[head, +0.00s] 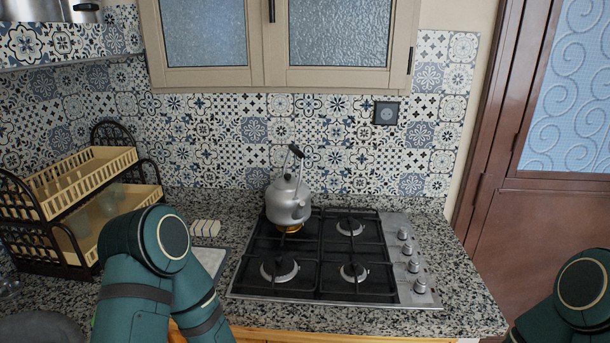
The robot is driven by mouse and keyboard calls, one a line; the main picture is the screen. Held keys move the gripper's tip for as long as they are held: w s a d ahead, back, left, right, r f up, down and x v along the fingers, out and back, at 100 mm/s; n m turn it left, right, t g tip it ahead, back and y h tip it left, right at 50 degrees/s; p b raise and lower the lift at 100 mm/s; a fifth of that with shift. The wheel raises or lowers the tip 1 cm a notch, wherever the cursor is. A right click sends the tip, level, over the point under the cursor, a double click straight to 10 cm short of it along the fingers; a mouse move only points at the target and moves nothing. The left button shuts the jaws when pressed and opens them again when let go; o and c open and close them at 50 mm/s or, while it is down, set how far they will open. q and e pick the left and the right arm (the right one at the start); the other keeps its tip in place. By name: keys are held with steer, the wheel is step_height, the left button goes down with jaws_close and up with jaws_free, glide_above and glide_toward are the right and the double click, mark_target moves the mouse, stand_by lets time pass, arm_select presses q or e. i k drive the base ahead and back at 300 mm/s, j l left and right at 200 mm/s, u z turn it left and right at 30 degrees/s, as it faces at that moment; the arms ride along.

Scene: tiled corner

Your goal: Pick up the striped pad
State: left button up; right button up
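The striped pad (205,228) is a small pale block with thin dark stripes. It lies on the speckled counter between the dish rack and the stove, just beyond my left arm. My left arm's teal links cover the counter in front of it and to its left. Neither gripper shows in the head view. Only part of my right arm shows, at the lower right corner.
A two-tier dish rack (92,165) stands at the left. A pale flat board (213,258) lies partly behind my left arm. A grey kettle (288,203) stands on the gas stove (318,290). A cabinet (335,78) hangs above. The right counter edge (470,310) is clear.

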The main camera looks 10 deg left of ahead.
mark_target(211, 227)
steer(key=u, duration=1.3)
